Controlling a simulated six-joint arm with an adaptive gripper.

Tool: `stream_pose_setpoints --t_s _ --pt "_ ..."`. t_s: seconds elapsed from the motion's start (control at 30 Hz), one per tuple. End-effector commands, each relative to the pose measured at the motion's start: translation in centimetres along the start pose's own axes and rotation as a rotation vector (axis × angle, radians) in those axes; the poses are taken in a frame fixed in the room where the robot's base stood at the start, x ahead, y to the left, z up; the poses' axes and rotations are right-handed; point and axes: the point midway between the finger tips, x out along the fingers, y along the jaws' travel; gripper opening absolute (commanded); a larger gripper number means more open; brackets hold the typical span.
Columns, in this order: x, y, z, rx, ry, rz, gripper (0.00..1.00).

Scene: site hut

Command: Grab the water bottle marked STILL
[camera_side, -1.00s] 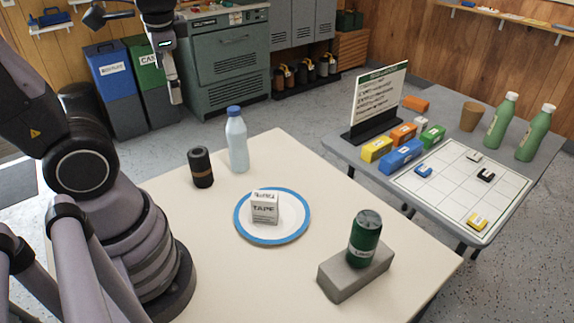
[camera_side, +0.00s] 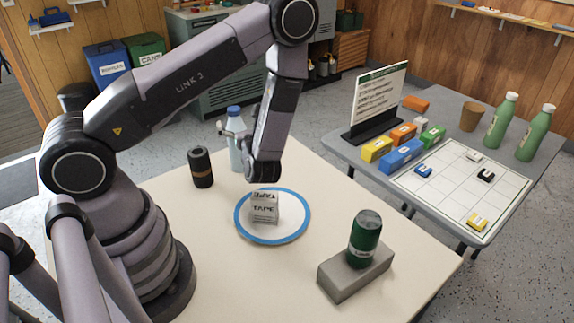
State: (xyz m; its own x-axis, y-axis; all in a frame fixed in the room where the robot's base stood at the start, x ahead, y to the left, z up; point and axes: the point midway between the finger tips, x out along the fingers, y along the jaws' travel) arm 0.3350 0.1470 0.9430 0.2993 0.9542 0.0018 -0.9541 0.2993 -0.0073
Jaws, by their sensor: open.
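A clear, pale-blue water bottle with a blue cap (camera_side: 234,152) stands upright near the back edge of the cream table. No STILL marking can be read on it. My gripper (camera_side: 232,131) is open at the height of the bottle's upper part, just below the cap. Its fingers overlap the bottle in this view; I cannot tell whether they touch it. My wrist hides the bottle's lower right side. Two green bottles with white caps, a nearer one (camera_side: 538,134) and another (camera_side: 501,122), stand on the grey table; their labels are unreadable.
A box marked TAPE (camera_side: 264,208) sits on a blue-rimmed plate (camera_side: 241,228) in front of my wrist. A green can (camera_side: 365,238) stands on a grey block (camera_side: 345,277).

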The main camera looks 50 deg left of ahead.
Motion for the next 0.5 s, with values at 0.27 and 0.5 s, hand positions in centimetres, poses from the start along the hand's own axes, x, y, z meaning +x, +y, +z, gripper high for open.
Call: stream_pose_setpoints --t_s 0.27,0.5 --pt "-0.1 -0.1 -4.9 0.013 0.002 -0.013 0.91" --pt "0.7 0.0 -8.4 0.006 0.001 -0.007 0.91"
